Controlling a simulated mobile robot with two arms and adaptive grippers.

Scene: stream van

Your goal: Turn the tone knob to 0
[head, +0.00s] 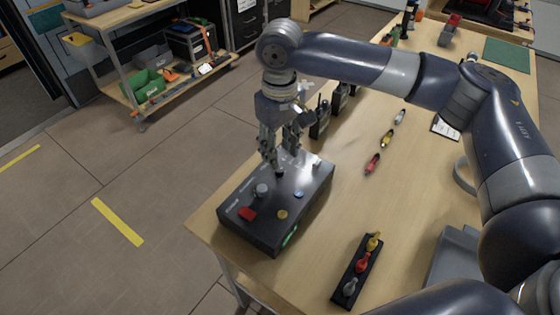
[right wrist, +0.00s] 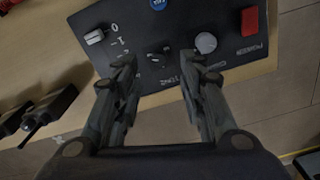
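A dark control box (head: 300,212) lies on the near left end of the wooden bench. Its top carries a white pointer knob (right wrist: 95,37) beside printed marks including 0 and 1, a small black knob (right wrist: 158,56), and a round grey knob (right wrist: 206,42). I cannot read which one is labelled tone. My right gripper (head: 281,160) is low over the far part of the box. In the right wrist view its fingers (right wrist: 158,66) are apart, with the black knob showing between and beyond the tips; contact is not clear. My left gripper is not in view.
A rack of coloured pieces (head: 358,270) is at the near right. Screwdrivers (head: 373,163) lie mid-bench.

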